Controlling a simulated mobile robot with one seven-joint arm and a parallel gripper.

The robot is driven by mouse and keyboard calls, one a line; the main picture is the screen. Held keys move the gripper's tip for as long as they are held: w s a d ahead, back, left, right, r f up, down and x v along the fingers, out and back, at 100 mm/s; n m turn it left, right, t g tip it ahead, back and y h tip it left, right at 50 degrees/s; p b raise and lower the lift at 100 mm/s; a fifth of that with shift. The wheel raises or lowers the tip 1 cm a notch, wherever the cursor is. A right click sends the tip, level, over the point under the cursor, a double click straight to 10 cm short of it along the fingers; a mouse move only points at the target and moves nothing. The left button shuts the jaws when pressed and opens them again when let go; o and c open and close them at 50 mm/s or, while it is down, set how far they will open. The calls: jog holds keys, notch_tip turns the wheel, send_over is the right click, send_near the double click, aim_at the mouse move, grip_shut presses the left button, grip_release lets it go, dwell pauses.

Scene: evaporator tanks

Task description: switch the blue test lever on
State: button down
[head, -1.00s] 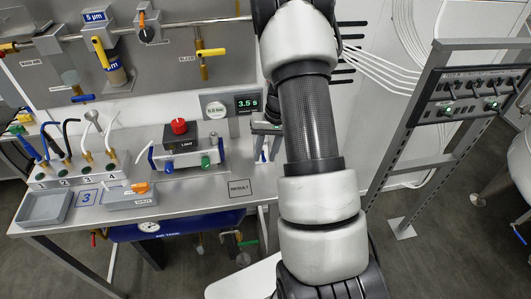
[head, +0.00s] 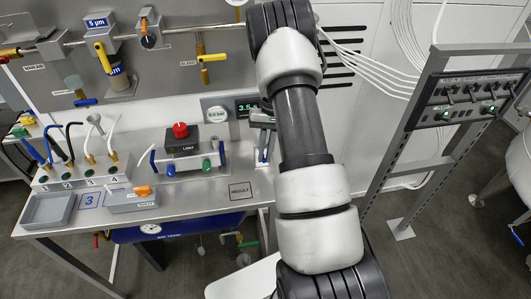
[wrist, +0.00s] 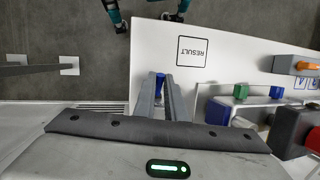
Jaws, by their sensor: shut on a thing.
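The blue test lever seems to be the blue piece (wrist: 160,78) between my fingertips in the wrist view; the fingers hide most of it. My gripper (wrist: 161,88) is shut on it, one grey finger on each side, at the edge of the white bench top. In the head view my gripper (head: 263,140) is at the bench's right end, right of the RESULT square, and a little blue (head: 265,151) shows between its fingers. Whether the lever is on or off cannot be told.
A box with a red knob (head: 180,130) stands left of my gripper, with blue and green knobs below it. The RESULT square (head: 239,190) is bare. A display (head: 246,107) is behind. A rack of switches (head: 467,93) stands at the right.

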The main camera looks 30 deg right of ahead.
jog(key=shift+w+r+g, duration=0.15)
jog(key=shift+w+g, duration=0.05)
jog(key=shift+g, duration=0.4)
jog(key=c, duration=1.8)
grip_release()
jog(key=shift+d+r, duration=0.1)
jog(key=b+v, duration=0.1)
jog(key=v, duration=1.6)
jog(key=shift+d, duration=0.3)
